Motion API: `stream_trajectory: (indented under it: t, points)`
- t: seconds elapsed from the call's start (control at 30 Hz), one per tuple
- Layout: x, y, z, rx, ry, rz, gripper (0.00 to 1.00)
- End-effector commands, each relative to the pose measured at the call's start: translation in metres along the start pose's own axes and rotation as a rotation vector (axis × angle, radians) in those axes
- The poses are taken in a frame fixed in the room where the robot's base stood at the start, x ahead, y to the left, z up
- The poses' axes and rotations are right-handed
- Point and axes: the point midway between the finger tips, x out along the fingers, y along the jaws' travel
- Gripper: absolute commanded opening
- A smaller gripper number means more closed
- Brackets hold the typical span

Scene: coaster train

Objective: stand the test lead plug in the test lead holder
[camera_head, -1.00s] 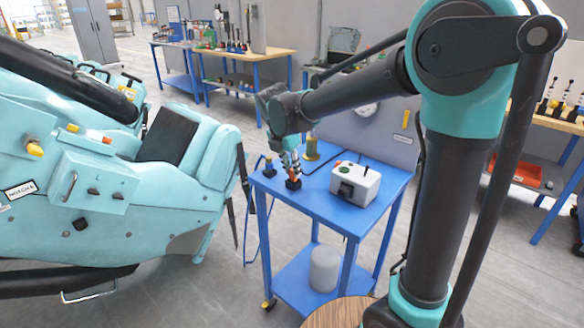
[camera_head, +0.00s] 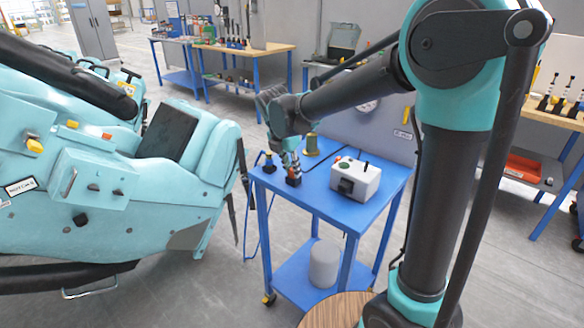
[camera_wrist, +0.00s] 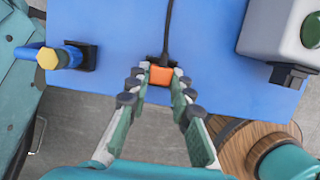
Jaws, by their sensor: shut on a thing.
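The test lead plug (camera_wrist: 161,75) is orange, with a black cable running from it toward the top of the wrist view. My gripper (camera_wrist: 158,87) is shut on it, one fingertip on each side; it also shows in the head view (camera_head: 291,164). The black test lead holder (camera_head: 293,181) stands on the blue table directly below my gripper. In the wrist view, a dark edge of the holder (camera_wrist: 152,62) shows behind the plug. The fingers and plug hide most of the holder, so I cannot tell whether the plug is inside it or just above.
A blue piece with a yellow top (camera_wrist: 52,57) sits in a black base left of the plug. A white box (camera_head: 355,181) stands to the right on the blue table (camera_head: 322,205). A brass-coloured piece (camera_head: 311,146) stands behind. A turquoise machine (camera_head: 150,225) is at left.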

Motion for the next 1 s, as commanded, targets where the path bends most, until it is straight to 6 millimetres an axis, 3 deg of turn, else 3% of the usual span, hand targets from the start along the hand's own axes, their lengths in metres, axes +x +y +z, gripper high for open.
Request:
stream_trajectory:
  t: [0.17,0.2,0.37,0.77,1.0]
  points:
    - [0.000,0.000,0.000,0.000,0.000,0.000,0.00]
    - [0.000,0.000,0.000,0.000,0.000,0.000,0.25]
    - [0.000,0.000,0.000,0.000,0.000,0.000,0.45]
    - [-0.005,0.000,0.000,-0.001,0.000,0.000,0.45]
    - [-0.046,0.000,0.000,-0.001,0.000,0.000,0.45]
